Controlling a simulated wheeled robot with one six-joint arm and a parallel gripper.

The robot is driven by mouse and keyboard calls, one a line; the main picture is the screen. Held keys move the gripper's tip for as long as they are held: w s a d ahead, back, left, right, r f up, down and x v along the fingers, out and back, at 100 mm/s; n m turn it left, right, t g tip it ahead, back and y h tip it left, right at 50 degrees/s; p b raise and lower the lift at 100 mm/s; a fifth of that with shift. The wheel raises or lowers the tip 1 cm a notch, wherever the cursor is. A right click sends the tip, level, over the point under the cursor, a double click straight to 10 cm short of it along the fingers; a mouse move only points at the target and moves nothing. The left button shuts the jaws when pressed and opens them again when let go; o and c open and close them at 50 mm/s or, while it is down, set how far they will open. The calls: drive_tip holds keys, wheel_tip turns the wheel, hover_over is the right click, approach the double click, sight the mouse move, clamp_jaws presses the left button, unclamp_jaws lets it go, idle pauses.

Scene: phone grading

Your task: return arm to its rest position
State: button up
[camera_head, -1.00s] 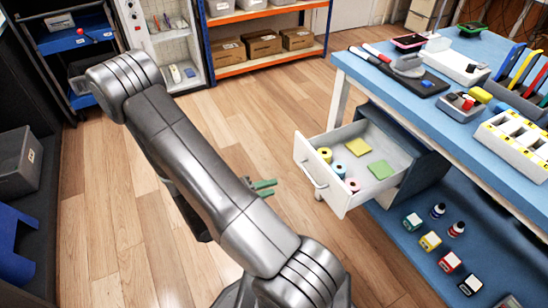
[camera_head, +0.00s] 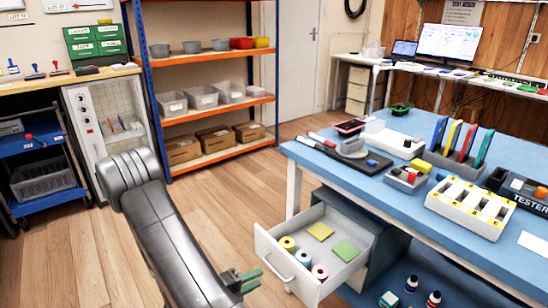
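My arm (camera_head: 175,235) is a grey metal link rising from the bottom of the head view, with its elbow at the left. My gripper (camera_head: 254,280) shows partly from behind the arm, low in the view. Its two green fingers point right, with a small gap between them and nothing seen in it. It is left of the open drawer (camera_head: 285,262) and apart from it. The rest of the gripper is hidden behind the arm link.
The drawer under the blue table (camera_head: 500,235) holds tape rolls and sticky notes. The table bears phones, a stand and a tester. A shelf unit (camera_head: 225,103), a cabinet (camera_head: 85,120) and a blue cart (camera_head: 30,148) stand behind. Wooden floor (camera_head: 75,255) is free around the arm.

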drive_tip(key=shift+b+x, duration=0.6)
drive_tip(key=shift+x, duration=2.15)
drive_tip(key=shift+s+d, duration=0.1)
